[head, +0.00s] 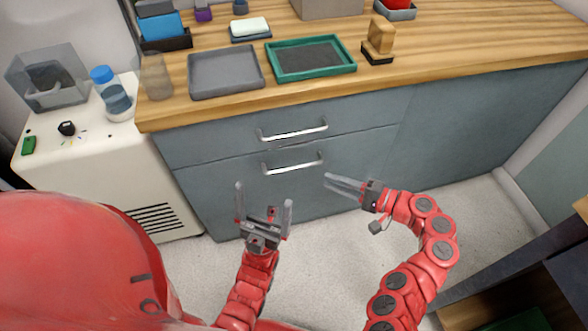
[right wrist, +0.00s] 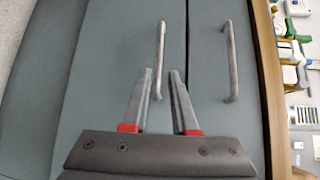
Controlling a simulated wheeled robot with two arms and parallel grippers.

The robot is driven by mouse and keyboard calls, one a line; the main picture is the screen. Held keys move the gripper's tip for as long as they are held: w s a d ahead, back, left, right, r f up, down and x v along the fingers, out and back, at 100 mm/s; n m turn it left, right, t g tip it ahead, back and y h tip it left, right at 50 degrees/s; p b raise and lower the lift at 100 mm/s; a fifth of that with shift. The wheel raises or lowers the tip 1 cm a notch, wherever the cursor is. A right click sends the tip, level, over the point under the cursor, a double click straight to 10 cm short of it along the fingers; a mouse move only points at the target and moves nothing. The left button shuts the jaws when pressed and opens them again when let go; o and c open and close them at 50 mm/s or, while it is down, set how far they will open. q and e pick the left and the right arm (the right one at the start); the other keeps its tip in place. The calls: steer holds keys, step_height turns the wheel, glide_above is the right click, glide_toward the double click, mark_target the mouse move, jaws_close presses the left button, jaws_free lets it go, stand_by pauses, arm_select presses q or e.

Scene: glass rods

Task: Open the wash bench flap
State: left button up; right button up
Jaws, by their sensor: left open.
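The wooden-topped bench has a blue-grey front with two panels, each with a metal bar handle: the upper handle (head: 293,134) and the lower handle (head: 293,166). The frames do not label which panel (head: 225,187) is the flap. My right gripper (head: 328,181) is open and empty, just below and right of the lower handle's right end. In the right wrist view the lower handle (right wrist: 160,60) lines up between my right fingertips (right wrist: 161,73), apparently beyond them; the upper handle (right wrist: 231,62) is to the right. My left gripper (head: 263,194) is open and empty, below the lower handle.
A white appliance (head: 95,150) with a bottle (head: 112,92) stands left of the bench. The worktop holds a grey tray (head: 225,91), a green-rimmed tray (head: 345,69) and a wooden block (head: 380,36). Dark furniture (head: 460,235) is at the lower right. Open floor lies before the bench.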

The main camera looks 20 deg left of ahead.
mark_target(293, 168)
steer(key=b+x, duration=0.2)
steer(key=x, duration=1.1)
steer(key=shift+w+d, duration=0.1)
steer(key=shift+c, duration=0.3)
jaws_close()
steer(key=shift+f, duration=0.1)
stand_by(0.5)
